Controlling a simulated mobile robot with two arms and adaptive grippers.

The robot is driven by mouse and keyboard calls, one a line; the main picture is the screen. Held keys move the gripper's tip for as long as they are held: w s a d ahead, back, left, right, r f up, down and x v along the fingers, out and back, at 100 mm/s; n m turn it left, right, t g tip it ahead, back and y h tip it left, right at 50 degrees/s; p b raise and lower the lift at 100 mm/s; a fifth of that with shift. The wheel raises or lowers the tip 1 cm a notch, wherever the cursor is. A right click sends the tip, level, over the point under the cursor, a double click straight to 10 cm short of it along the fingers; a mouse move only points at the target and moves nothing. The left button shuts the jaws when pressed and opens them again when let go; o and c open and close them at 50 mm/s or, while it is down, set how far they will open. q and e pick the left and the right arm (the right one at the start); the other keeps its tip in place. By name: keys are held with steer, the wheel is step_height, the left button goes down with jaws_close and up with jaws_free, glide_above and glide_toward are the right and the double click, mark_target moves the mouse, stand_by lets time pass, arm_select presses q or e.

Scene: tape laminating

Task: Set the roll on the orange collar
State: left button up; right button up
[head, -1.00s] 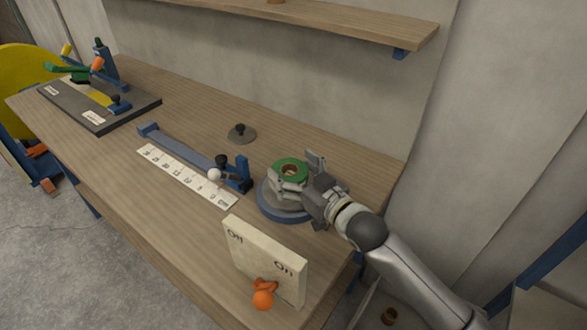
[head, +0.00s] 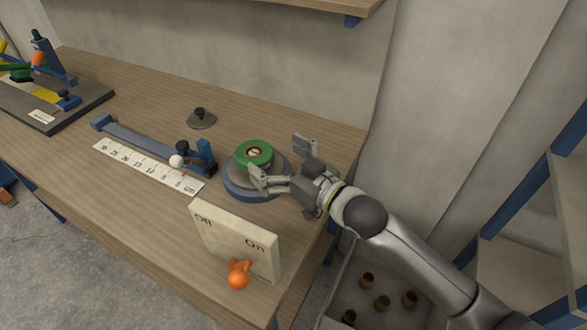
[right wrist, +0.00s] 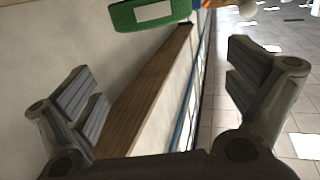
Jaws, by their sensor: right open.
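The green roll (head: 254,153) lies flat on a round grey disc with a blue base (head: 238,190) on the wooden table. A small brownish middle shows in the roll's hole. I cannot make out an orange collar under or inside it. The roll's green side with a pale label also shows at the top edge of the right wrist view (right wrist: 122,18). My right gripper (head: 281,162) is open and empty, its fingers spread wide, just right of the roll and apart from it. My left gripper is out of view.
An upright Off/On panel (head: 222,232) with an orange knob (head: 238,276) stands at the front edge. A blue rail (head: 145,142) and a number strip (head: 140,163) lie left of the disc. A bin (head: 388,315) with several brown rings is below, right.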

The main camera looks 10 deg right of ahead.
steer(key=shift+v, duration=2.75)
